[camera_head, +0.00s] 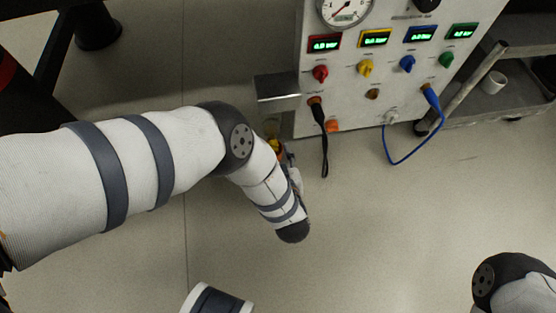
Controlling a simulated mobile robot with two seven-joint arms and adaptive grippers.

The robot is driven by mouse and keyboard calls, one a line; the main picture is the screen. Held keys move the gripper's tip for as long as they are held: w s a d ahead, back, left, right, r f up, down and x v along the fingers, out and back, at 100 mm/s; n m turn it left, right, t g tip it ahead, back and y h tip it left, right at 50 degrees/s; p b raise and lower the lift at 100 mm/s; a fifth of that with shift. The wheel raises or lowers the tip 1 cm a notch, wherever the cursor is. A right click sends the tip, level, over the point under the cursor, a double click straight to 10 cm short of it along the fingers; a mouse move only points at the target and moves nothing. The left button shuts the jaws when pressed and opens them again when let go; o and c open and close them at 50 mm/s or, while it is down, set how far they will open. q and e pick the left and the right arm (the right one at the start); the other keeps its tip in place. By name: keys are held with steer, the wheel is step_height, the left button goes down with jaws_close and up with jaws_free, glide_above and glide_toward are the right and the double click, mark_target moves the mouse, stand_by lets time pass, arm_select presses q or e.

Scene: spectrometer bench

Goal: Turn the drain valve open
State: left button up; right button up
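My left arm reaches in from the left and bends at the elbow towards the lower left edge of the instrument panel.
The white panel (352,100) carries a round gauge (345,8), several green displays and coloured knobs. A black cable (323,145) and a blue cable (416,150) hang from it. The floor in front is clear.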

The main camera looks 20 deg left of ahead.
arm_select(q)
steer(key=v, duration=1)
steer(key=shift+s+r, duration=0.15)
steer(key=shift+d, duration=0.15)
